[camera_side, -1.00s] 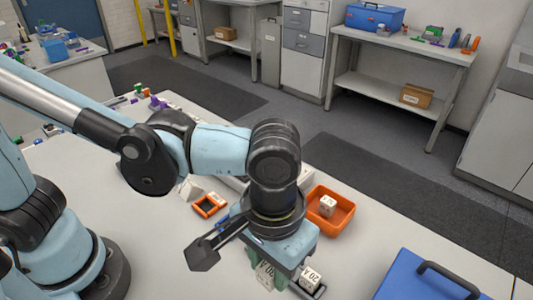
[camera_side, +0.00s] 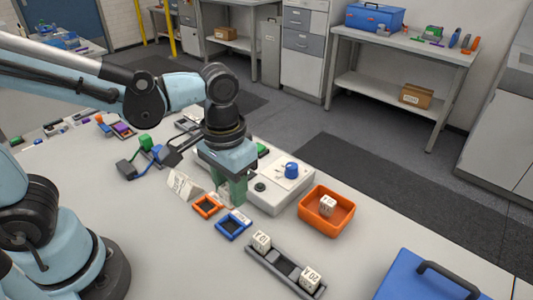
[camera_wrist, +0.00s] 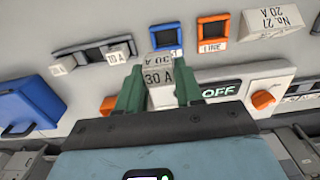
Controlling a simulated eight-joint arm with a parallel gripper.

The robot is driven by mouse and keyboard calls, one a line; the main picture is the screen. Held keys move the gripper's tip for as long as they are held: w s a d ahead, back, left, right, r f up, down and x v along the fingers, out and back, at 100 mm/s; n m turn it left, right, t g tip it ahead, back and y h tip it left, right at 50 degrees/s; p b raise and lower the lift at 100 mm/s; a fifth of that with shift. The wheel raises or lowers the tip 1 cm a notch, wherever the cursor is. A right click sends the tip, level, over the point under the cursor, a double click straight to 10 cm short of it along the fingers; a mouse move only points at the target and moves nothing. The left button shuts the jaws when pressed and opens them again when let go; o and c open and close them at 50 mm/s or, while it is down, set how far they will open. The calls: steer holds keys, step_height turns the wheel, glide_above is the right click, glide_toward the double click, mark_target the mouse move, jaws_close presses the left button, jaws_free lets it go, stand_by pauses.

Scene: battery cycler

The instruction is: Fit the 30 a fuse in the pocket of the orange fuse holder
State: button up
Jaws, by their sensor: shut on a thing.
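My gripper (camera_side: 232,189) has green fingers shut on the white 30 A fuse (camera_wrist: 158,77). In the wrist view the gripper (camera_wrist: 160,90) grips it by both sides, and its 30 A print is readable. The orange fuse holder (camera_side: 197,209) lies on the bench, a square frame with a dark pocket, just left of the fingertips in the side view. It also shows in the wrist view (camera_wrist: 201,31) with a LINE label, up and right of the fuse and apart from it there. The fuse is mostly hidden by the fingers in the side view.
A blue holder (camera_side: 221,230) lies beside the orange one. A grey rack (camera_side: 285,267) holds 10 A and 20 A fuses with a gap between. An orange bin (camera_side: 343,222) holds a white block. A pale control box (camera_side: 268,204) stands close behind my gripper; a white wedge (camera_side: 182,184) is left.

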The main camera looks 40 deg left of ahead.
steer(key=a+f, duration=0.1)
steer(key=a, duration=0.8)
steer(key=shift+w+a+f, duration=0.1)
steer(key=shift+f, duration=1.65)
steer(key=shift+w+f, duration=0.1)
steer(key=shift+f, duration=1.65)
steer(key=shift+f, duration=0.25)
steer(key=o, duration=1.1)
steer(key=shift+r, duration=0.15)
steer(key=r+t, duration=0.2)
steer(key=r, duration=0.2)
steer(key=w+a+r+t, duration=0.1)
steer(key=r+t, duration=0.1)
steer(key=r, duration=0.2)
steer(key=r+t, duration=0.3)
steer(key=r, duration=0.1)
steer(key=shift+w+a, duration=0.15)
steer(key=shift+a, duration=0.1)
